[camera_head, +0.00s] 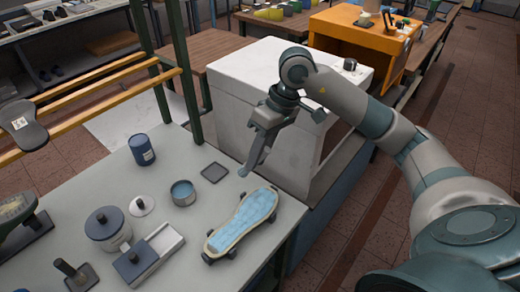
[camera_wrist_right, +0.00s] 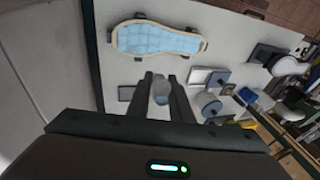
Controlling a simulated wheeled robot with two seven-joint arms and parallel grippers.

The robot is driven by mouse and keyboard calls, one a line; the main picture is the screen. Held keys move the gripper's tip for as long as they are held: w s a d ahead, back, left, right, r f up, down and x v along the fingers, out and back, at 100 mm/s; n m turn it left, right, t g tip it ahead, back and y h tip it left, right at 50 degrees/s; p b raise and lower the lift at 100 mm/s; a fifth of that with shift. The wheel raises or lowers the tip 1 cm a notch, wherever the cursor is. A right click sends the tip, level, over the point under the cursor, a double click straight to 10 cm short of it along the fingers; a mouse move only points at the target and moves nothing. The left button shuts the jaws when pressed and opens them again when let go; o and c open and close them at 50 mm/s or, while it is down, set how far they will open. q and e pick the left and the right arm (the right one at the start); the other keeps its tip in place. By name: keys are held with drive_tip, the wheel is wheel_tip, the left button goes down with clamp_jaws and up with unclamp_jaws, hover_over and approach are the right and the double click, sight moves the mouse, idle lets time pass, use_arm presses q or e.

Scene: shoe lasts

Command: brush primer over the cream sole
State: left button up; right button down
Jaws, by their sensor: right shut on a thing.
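The cream sole (camera_head: 243,222) lies face up near the right edge of the grey table. Light blue primer covers most of its face, with a cream rim around it. It also shows in the right wrist view (camera_wrist_right: 158,39), with dark clamps at its edges. My right gripper (camera_head: 247,168) is above the table, beyond the sole and apart from it. It is shut on a slim thing (camera_wrist_right: 161,91), probably the brush, mostly hidden by the fingers. My left gripper is out of view.
A dark blue can (camera_head: 142,150), a dark square pad (camera_head: 215,172), a lidded grey pot (camera_head: 108,230) and a white tray with a dark block (camera_head: 148,257) share the table. A green post (camera_head: 180,60) and yellow rails rise at its back. A large white cabinet (camera_head: 262,90) stands behind.

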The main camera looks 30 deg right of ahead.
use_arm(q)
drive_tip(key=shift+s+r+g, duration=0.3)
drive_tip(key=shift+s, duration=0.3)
use_arm(e)
drive_tip(key=shift+w+d, duration=0.1)
drive_tip(key=shift+d, duration=0.7)
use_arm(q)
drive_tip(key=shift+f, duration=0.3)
use_arm(e)
drive_tip(key=shift+f, duration=2.45)
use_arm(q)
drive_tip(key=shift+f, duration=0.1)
